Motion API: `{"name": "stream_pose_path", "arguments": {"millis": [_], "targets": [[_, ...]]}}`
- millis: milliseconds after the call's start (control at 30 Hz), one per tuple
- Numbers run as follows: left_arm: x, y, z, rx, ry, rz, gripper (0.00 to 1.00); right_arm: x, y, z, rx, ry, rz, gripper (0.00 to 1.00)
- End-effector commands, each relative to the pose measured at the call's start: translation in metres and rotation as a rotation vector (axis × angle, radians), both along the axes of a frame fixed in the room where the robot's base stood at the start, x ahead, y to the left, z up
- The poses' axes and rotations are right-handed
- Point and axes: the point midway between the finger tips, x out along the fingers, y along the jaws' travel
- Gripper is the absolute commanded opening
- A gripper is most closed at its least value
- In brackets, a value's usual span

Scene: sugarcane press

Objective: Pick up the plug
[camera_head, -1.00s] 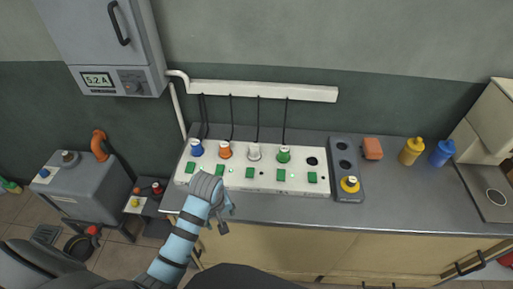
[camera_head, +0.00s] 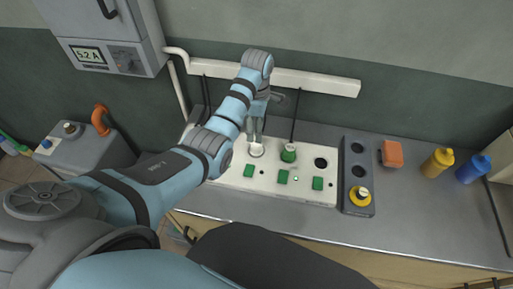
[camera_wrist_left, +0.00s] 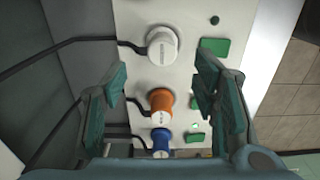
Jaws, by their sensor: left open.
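A white plug (camera_head: 256,149) stands in a white socket board (camera_head: 325,146); it also shows in the left wrist view (camera_wrist_left: 162,46). My left gripper (camera_head: 257,130) is open and points down just above the white plug in the head view. In the left wrist view its fingers (camera_wrist_left: 161,72) are spread, with the white plug beyond the tips. An orange plug (camera_wrist_left: 161,100) and a blue plug (camera_wrist_left: 161,138) show lower between the fingers; my arm hides them in the head view. A green plug (camera_head: 289,153) stands right of the white one. A yellow plug (camera_head: 361,195) sits in a dark grey block (camera_head: 357,171).
Dark cables run from the plugs to a white wall duct (camera_head: 315,82). An orange block (camera_head: 391,153), a yellow bottle (camera_head: 437,163) and a blue bottle (camera_head: 473,169) stand to the right. The counter front (camera_head: 300,223) is clear. A grey machine (camera_head: 82,148) stands at the left.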

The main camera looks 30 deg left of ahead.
Motion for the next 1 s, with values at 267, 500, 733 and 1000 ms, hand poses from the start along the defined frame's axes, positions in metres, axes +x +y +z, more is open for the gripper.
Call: {"name": "stream_pose_path", "arguments": {"millis": [267, 500, 733, 1000], "targets": [[-0.002, 0.000, -0.045, 0.001, 0.001, -0.004, 0.54, -0.009, 0.001, -0.007, 0.002, 0.015, -0.001, 0.00], [-0.006, 0.004, -0.083, 0.000, 0.000, -0.002, 0.54, 0.001, 0.001, -0.015, 0.002, -0.002, -0.001, 0.00], [-0.006, 0.004, -0.082, 0.001, -0.002, -0.002, 0.48, 0.000, 0.001, -0.014, 0.002, 0.000, -0.001, 0.00], [-0.006, 0.004, -0.082, 0.001, -0.002, -0.002, 0.05, -0.001, 0.001, -0.014, 0.002, 0.002, -0.001, 0.00]]}}
